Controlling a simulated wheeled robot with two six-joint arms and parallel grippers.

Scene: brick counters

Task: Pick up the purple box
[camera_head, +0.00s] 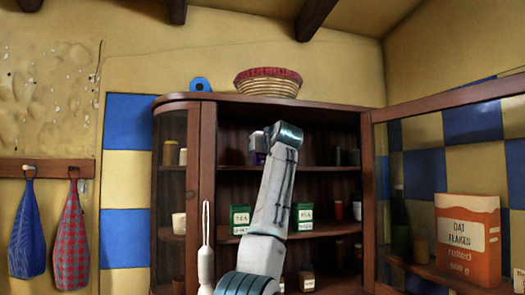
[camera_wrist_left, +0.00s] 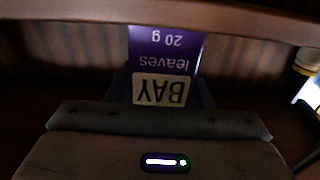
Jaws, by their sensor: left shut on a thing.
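The purple box (camera_wrist_left: 165,50), with a white label reading BAY and the words "leaves 20 g", appears upside down in the left wrist view. It stands between the dark fingers of my left gripper (camera_wrist_left: 168,92), which is shut on it. In the head view a small part of the purple box (camera_head: 258,158) shows on the upper shelf level of the cabinet, just left of my raised arm. My right gripper is in neither view.
The wooden cabinet (camera_head: 208,200) has an open glass door at the right. Green-and-white tea boxes (camera_head: 240,219) stand on the shelf below. An orange oat flakes box (camera_head: 467,240) stands at the right. A basket (camera_head: 268,82) sits on top. A shelf edge (camera_wrist_left: 80,20) crosses the wrist view.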

